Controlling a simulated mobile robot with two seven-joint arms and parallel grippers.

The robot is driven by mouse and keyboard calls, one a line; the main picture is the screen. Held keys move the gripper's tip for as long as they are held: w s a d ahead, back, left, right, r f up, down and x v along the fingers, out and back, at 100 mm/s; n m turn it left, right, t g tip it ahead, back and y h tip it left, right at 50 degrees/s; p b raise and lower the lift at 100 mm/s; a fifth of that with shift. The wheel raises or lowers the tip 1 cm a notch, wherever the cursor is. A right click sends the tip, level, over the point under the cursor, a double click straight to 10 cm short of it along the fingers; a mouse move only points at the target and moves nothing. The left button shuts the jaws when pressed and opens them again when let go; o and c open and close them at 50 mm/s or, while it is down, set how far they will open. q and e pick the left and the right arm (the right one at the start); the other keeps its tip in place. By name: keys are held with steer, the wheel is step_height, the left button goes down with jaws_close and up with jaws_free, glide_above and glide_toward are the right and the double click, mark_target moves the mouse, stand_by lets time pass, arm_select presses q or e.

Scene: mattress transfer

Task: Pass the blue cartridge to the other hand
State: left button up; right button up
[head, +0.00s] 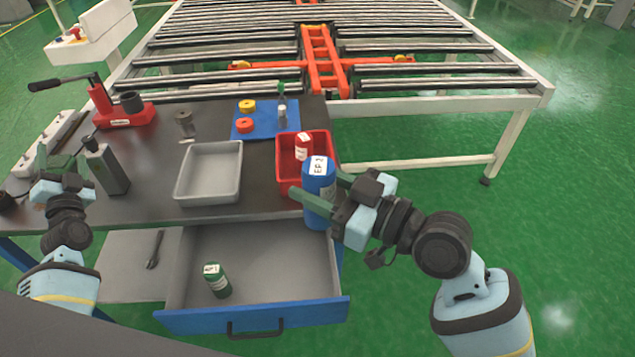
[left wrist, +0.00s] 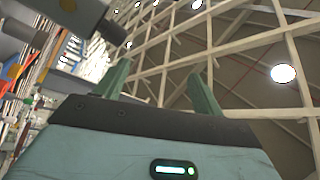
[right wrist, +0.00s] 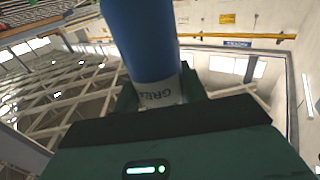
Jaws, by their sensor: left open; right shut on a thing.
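The blue cartridge (head: 318,200), with a white label on its top, is upright in my right gripper (head: 318,194). That gripper is shut on it, in front of the red bin and above the open drawer's right end. The cartridge also fills the upper middle of the right wrist view (right wrist: 143,40). My left gripper (head: 58,160) is open and empty at the table's left side, left of a grey bottle. Its two green fingers stand apart in the left wrist view (left wrist: 160,85), with nothing between them.
The red bin (head: 283,178) holds a red cartridge (head: 303,146). A grey tray (head: 182,190) stands mid-table. The grey bottle (head: 108,168) stands near my left gripper. The open drawer (head: 255,265) holds a green cartridge (head: 217,281). A roller conveyor (head: 430,105) lies behind.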

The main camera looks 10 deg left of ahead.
arm_select(q)
steer(key=s+d+f+m+g+h, duration=0.25)
steer(key=s+f, duration=0.45)
steer(key=f, duration=0.5)
steer(key=s+d+f+m+g+h, duration=0.25)
steer(key=s+f, duration=0.35)
steer(key=f, duration=0.7)
steer(key=s+d+f+m+g+h, duration=0.1)
steer(key=s+d+f+g, duration=0.1)
steer(key=s+d+f, duration=0.4)
steer(key=s+d+f+g+h, duration=0.2)
steer(key=s+f, duration=0.6)
steer(key=s, duration=0.2)
steer(key=s+d+n+g+h, duration=0.1)
steer(key=s+d+n+h, duration=0.15)
steer(key=d, duration=0.85)
steer(key=w+d+r+n+h, duration=0.1)
steer(key=d+r+n+h, duration=0.1)
steer(key=d, duration=0.8)
steer(key=w+d+r+n+h, duration=0.1)
steer(key=d+r+n, duration=0.3)
steer(key=d, duration=0.7)
steer(key=shift+w+r+t+h, duration=0.4)
steer(key=shift+w+r, duration=0.15)
steer(key=shift+r, duration=0.4)
steer(key=shift+a, duration=0.1)
